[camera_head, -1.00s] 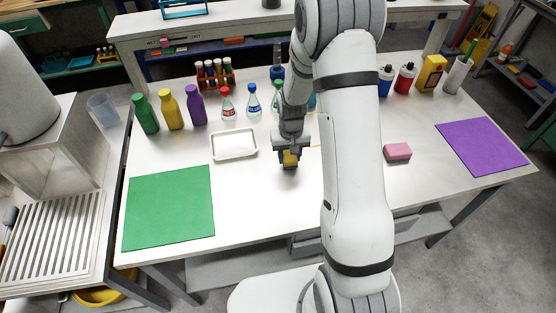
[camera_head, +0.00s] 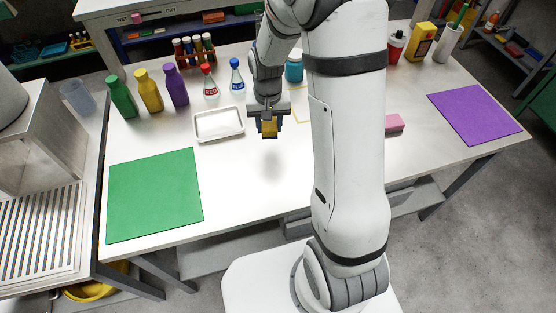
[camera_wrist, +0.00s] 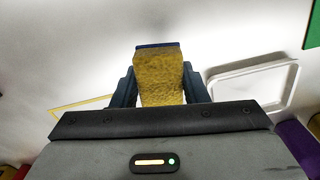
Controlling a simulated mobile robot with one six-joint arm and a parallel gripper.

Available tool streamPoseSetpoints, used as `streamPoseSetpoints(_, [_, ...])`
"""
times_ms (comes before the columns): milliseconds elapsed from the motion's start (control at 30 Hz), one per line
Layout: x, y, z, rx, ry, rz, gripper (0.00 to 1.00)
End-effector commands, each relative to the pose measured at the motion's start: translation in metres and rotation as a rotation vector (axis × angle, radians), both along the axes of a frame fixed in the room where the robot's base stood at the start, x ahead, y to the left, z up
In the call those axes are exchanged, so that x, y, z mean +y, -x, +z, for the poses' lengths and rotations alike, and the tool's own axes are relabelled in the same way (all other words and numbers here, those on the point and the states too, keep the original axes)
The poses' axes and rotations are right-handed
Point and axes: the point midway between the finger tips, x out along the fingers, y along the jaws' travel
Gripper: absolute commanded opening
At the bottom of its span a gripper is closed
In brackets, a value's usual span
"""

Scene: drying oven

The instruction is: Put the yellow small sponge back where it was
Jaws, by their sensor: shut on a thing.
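The small yellow sponge (camera_wrist: 160,78) is held between the fingers of my gripper (camera_wrist: 158,88) in the wrist view. In the head view my gripper (camera_head: 269,130) is shut on the sponge (camera_head: 269,128) and holds it above the white table, with a soft shadow below. The gripper is just right of a white tray (camera_head: 197,127). A thin yellow outline (camera_wrist: 85,105) lies on the table in the wrist view. Part of it shows in the head view (camera_head: 301,120), right of the gripper, and my arm hides the rest.
A green mat (camera_head: 155,195) lies at the left and a purple mat (camera_head: 475,120) at the right. A pink sponge (camera_head: 395,123) sits right of my arm. Several bottles and a tube rack (camera_head: 193,48) stand at the back. The table front centre is clear.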

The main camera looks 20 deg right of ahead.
Motion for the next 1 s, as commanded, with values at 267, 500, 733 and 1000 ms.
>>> streamPoseSetpoints(267, [-0.001, 0.037, 0.028, -0.003, -0.001, -0.164, 0.19])
streamPoseSetpoints(500, [-0.001, 0.045, 0.006, 0.007, 0.0, -0.195, 0.19])
streamPoseSetpoints(733, [-0.002, 0.044, -0.026, 0.004, 0.0, -0.194, 0.19])
streamPoseSetpoints(1000, [-0.002, 0.044, -0.06, 0.004, 0.0, -0.195, 0.19])
